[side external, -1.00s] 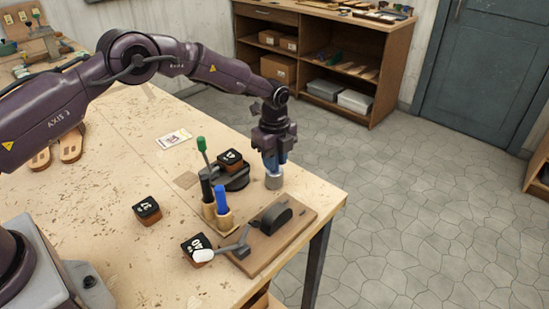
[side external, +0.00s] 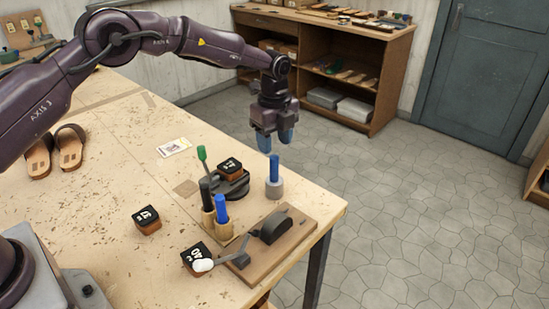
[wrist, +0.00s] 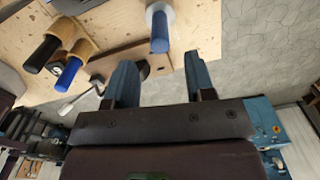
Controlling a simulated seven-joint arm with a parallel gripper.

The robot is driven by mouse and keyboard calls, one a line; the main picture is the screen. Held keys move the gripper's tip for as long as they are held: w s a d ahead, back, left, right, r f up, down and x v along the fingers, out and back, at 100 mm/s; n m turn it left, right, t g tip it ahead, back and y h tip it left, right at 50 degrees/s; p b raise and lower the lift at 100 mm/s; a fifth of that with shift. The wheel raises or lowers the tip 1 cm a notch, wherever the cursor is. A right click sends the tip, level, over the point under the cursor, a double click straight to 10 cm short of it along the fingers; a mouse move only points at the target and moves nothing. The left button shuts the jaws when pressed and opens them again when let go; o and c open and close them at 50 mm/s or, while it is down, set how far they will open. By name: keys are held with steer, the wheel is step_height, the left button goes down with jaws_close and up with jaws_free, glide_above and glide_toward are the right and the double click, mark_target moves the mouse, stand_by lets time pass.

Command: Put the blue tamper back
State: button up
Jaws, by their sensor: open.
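A blue-handled tool (side external: 274,168), which looks like the blue tamper, stands upright on a grey round base (side external: 274,188) near the table's far right edge. It also shows in the wrist view (wrist: 160,32). I cannot tell whether the grey base is part of it or a holder. My gripper (side external: 276,139) is open and empty just above the handle, apart from it. In the wrist view my gripper (wrist: 160,75) has its blue fingers spread, with the handle beyond them. Another blue handle (side external: 221,208) stands in a wooden cup (side external: 223,230), beside a black handle (side external: 205,192).
A green-tipped lever (side external: 202,154) rises by a dark round fixture with a block (side external: 230,166). A wooden board (side external: 275,255) with a black piece lies in front. Blocks (side external: 147,219) (side external: 194,255) and sandals (side external: 70,147) lie left. The table's right edge is close.

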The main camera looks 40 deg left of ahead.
steer(key=shift+r, duration=2.05)
steer(key=s+a+r+n+t, duration=0.25)
steer(key=s+r+n, duration=0.65)
steer(key=s+r, duration=0.75)
steer(key=s+a+n+t, duration=0.1)
steer(key=s+n+t, duration=0.2)
steer(key=s+n, duration=0.7)
steer(key=s, duration=0.9)
steer(key=shift+a+n, duration=0.4)
